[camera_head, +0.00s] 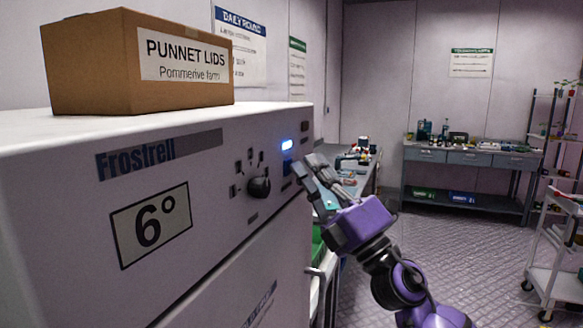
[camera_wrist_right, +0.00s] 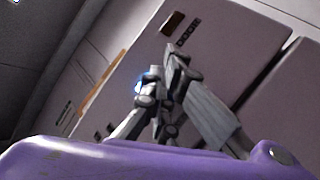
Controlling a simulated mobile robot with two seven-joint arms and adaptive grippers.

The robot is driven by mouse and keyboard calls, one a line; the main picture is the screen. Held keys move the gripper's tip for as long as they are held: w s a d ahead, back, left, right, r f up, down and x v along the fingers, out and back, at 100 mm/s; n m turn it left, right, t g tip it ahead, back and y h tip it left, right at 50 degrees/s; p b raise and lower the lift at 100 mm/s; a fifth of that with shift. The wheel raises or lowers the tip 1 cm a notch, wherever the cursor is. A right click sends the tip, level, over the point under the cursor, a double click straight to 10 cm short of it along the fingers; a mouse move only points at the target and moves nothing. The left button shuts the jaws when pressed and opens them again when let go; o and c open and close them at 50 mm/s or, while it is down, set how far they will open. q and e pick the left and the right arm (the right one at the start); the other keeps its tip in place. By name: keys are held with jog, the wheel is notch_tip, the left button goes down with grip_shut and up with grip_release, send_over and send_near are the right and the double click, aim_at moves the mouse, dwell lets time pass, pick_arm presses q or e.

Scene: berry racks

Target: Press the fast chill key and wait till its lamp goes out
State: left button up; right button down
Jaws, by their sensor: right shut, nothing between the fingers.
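The white chiller (camera_head: 60,200) marked Frostrell fills the left of the head view, with a display reading 6° (camera_head: 150,225) and a black knob (camera_head: 259,187). A blue lamp (camera_head: 287,145) is lit near the panel's right end; its glow also shows in the wrist view (camera_wrist_right: 138,88). A dark blue key (camera_head: 287,168) sits just below the lamp, partly behind my fingers. My right gripper (camera_head: 308,165) is shut and empty, its fingertips at the panel close to the key. I cannot tell whether they touch it. In the wrist view the gripper (camera_wrist_right: 175,62) points at the panel. My left gripper is not in view.
A cardboard box (camera_head: 90,65) labelled Punnet Lids stands on the chiller. A bench (camera_head: 375,170) with small items stands beyond my right gripper. A table with drawers (camera_head: 470,158) is at the back wall. A white trolley (camera_head: 550,280) is at the right. The floor between is clear.

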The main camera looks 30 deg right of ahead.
jog(key=shift+s+d, duration=0.5)
jog(key=shift+s, duration=0.15)
jog(key=s+d, duration=0.3)
jog(key=shift+s+d, duration=0.15)
jog(key=shift+s, duration=0.25)
dwell(0.7)
